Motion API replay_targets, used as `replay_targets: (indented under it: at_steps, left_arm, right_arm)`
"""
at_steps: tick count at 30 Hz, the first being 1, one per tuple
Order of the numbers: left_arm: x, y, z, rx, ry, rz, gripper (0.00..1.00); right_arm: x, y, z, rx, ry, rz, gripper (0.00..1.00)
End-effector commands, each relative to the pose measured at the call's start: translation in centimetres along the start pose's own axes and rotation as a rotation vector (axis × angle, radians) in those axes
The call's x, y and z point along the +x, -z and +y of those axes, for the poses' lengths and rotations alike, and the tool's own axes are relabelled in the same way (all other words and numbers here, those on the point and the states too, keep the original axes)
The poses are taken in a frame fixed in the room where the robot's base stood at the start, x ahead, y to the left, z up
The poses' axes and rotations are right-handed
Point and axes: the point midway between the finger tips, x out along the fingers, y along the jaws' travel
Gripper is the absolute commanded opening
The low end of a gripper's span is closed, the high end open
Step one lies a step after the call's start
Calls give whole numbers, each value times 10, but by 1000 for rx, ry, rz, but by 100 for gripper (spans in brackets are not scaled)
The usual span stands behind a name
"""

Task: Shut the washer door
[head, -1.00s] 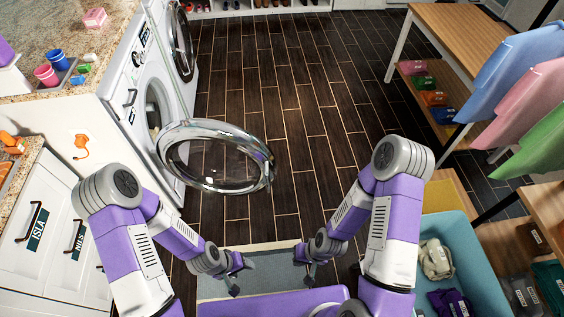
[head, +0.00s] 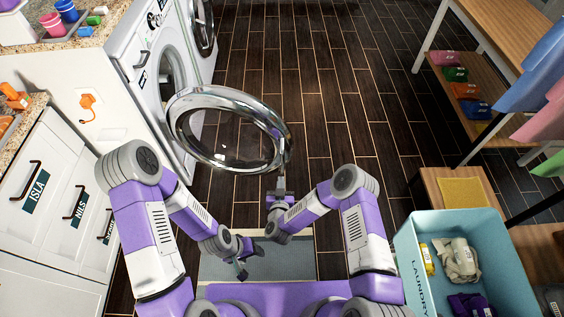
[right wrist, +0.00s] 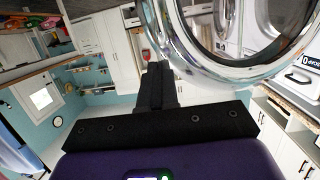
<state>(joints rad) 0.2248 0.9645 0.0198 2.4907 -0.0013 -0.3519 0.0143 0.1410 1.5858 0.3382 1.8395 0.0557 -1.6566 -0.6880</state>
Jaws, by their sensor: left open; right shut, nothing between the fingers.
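The washer door (head: 178,127) is a round chrome ring with dark glass. It stands wide open, swung out from the front of the white washer (head: 150,105) over the floor. My right gripper (head: 281,184) is shut and empty, just below the door's free right edge in the head view; I cannot tell whether it touches. In the right wrist view its closed black fingers (right wrist: 156,82) point up, with the door's chrome rim (right wrist: 190,72) close on their right. My left gripper (head: 248,262) is open and empty, lower down, over the grey mat.
A second front-loading machine (head: 203,28) stands beyond the washer. A white cabinet with labelled drawers (head: 50,195) is at the left. A blue laundry bin (head: 408,240) and wooden shelving (head: 462,95) are at the right. The dark floor between is clear.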

Motion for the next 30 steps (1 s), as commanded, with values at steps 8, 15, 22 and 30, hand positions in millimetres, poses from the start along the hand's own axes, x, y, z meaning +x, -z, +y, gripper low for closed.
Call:
replay_targets:
  at_steps: [8,15,22,30]
  left_arm:
    - [18,1,-7,0,0,0,63]
    - [34,2,-13,0,0,0,63]
    - [42,2,-16,0,0,0,63]
    - [42,2,-16,0,0,0,63]
  right_arm:
    - [56,-2,2,3,-3,2,0]
    - [103,-3,1,3,-2,0,0]
    - [126,-2,1,2,1,-2,0]
    - [130,0,0,0,3,-3,0]
